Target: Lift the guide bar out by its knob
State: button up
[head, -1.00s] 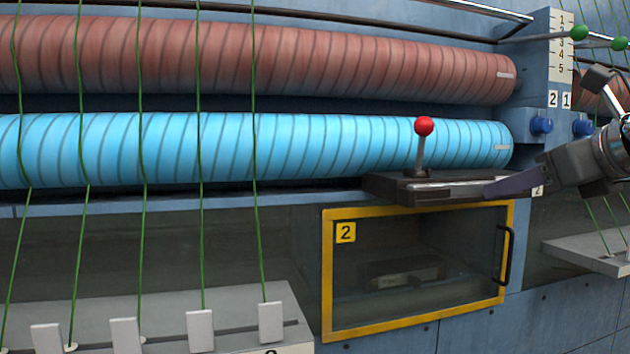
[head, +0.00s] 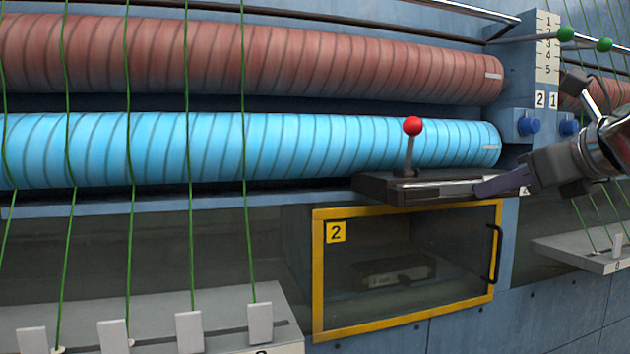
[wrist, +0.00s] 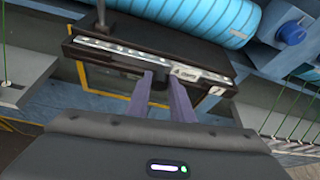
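A red ball knob (head: 412,125) stands on an upright metal stem. The stem rises from a flat dark unit (head: 372,187) with a pale metal strip along its front, in front of the blue roller. I cannot tell which part is the guide bar; bars with green knobs (head: 566,34) also show at upper right. My gripper (head: 478,190) is at the right end of the dark unit, away from the red knob.
Blue (head: 300,145) and brown (head: 250,60) rollers lie behind. Green cords (head: 189,180) hang at left. A yellow-framed cabinet door (head: 318,270) marked 2 is below, with a dark object inside. Blue buttons (head: 528,126) are on the post at right.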

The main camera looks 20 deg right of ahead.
grip_shut()
jog(key=shift+r, duration=0.15)
jog(key=f+v, duration=0.1)
jog(key=v, duration=0.8)
jog(key=s+f+v, duration=0.1)
jog(key=f+v, duration=0.1)
jog(key=v, duration=0.7)
jog(key=shift+s+f, duration=0.2)
jog(key=shift+f, duration=0.05)
dwell(0.4)
jog(key=shift+s, duration=0.1)
dwell(0.7)
